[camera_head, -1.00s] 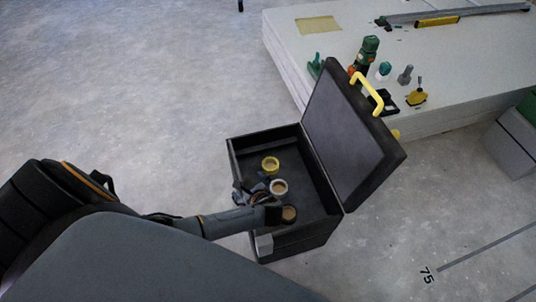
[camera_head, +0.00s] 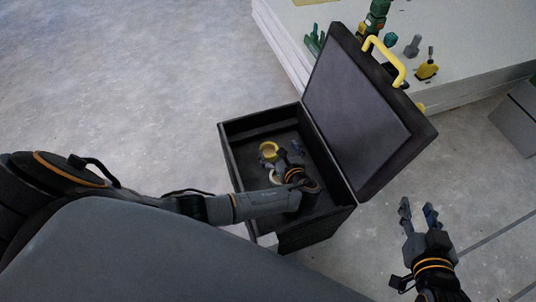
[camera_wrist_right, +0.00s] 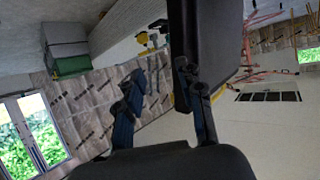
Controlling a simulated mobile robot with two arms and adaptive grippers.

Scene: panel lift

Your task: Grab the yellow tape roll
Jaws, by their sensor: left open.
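The yellow tape roll (camera_head: 264,148) lies inside the open black toolbox (camera_head: 236,160), in the head view. A pale tape roll (camera_head: 273,178) lies nearer in the box, partly hidden by my left arm. My left gripper (camera_head: 289,152) is open inside the box, just right of the yellow roll. I cannot tell whether a finger touches it. My right gripper (camera_head: 418,209) is open and empty over the floor, right of the box. Its fingers also show apart in the right wrist view (camera_wrist_right: 160,98).
The toolbox lid (camera_head: 355,110) stands raised on the box's right side, with a yellow handle (camera_head: 388,57). Behind it is a stack of white panels (camera_head: 470,75) with tools on top. The floor left of the box is clear.

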